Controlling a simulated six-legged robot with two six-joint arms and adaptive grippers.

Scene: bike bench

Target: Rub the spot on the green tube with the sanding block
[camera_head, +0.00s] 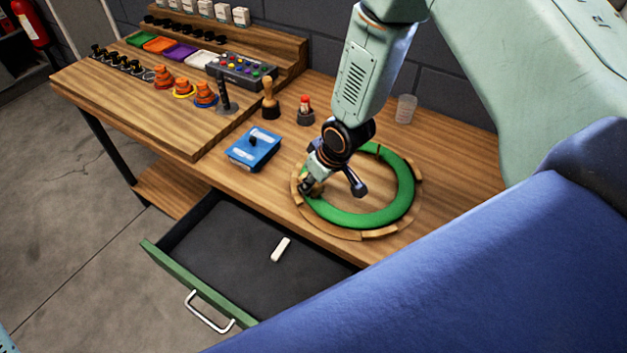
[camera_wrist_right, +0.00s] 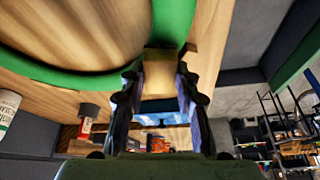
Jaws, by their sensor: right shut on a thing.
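The green tube (camera_head: 398,204) is a ring lying on a wooden ring-shaped cradle (camera_head: 352,235) on the bench. My right gripper (camera_head: 312,187) is over the tube's left side, shut on the tan sanding block (camera_wrist_right: 158,76). In the right wrist view the block sits between both fingers of my right gripper (camera_wrist_right: 157,92), with its far end at the green tube (camera_wrist_right: 174,22). I cannot tell whether they touch. A small dark mark (camera_head: 378,149) shows at the tube's back; I cannot tell whether it is the spot. My left gripper is out of view.
An open drawer (camera_head: 215,253) with a white bar (camera_head: 281,249) juts out in front. A blue box (camera_head: 254,148), a wooden-handled tool (camera_head: 270,100), a red-capped bottle (camera_head: 305,110) and a clear cup (camera_head: 405,108) stand on the bench. Bare wood lies right of the tube.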

